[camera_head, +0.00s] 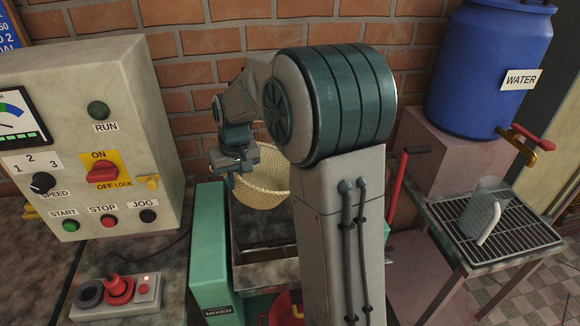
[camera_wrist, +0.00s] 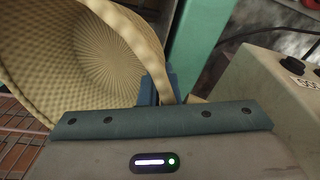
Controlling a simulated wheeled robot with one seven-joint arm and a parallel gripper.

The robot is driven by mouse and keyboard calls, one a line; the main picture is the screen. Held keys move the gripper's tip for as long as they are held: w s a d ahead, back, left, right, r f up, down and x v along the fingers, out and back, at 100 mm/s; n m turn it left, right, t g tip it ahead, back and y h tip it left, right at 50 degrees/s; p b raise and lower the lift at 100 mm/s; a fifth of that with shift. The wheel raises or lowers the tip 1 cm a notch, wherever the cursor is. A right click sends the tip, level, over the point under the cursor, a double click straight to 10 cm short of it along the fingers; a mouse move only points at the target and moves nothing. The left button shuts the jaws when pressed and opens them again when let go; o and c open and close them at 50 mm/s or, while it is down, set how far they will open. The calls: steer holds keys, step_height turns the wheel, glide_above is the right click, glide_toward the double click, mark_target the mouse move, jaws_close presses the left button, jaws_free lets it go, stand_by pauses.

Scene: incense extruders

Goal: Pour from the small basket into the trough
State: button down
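The small basket (camera_head: 262,186) is woven and straw-coloured. In the head view it hangs beside my gripper (camera_head: 232,180), above the dark open trough (camera_head: 262,228) of the green mixer, with my arm hiding part of its right side. In the wrist view my gripper (camera_wrist: 160,92) is shut on the rim of the basket (camera_wrist: 85,62). The basket is tilted, with its mouth turned toward the wrist camera. Its visible inside wall and bottom look bare. The trough's contents cannot be made out.
A control cabinet (camera_head: 90,130) with knobs and buttons stands left of the mixer (camera_head: 209,250). A small button box (camera_head: 118,295) lies in front of it. At right are a blue water barrel (camera_head: 490,70) and a jug (camera_head: 484,208) on a rack. A brick wall is behind.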

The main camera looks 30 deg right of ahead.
mark_target(236, 194)
steer(key=f+h, duration=0.1)
steer(key=f+b, duration=0.1)
steer(key=f+h, duration=0.1)
steer(key=shift+w+a+f+g+h, duration=0.15)
steer(key=shift+a+f+g+h, duration=0.15)
steer(key=shift+f+g, duration=0.1)
steer(key=shift+d+f+h+b, duration=0.15)
steer(key=shift+f+h+b, duration=0.45)
steer(key=shift+f+b, duration=0.35)
steer(key=shift+r+p, duration=1.9)
steer(key=shift+r, duration=0.8)
steer(key=shift+f, duration=0.1)
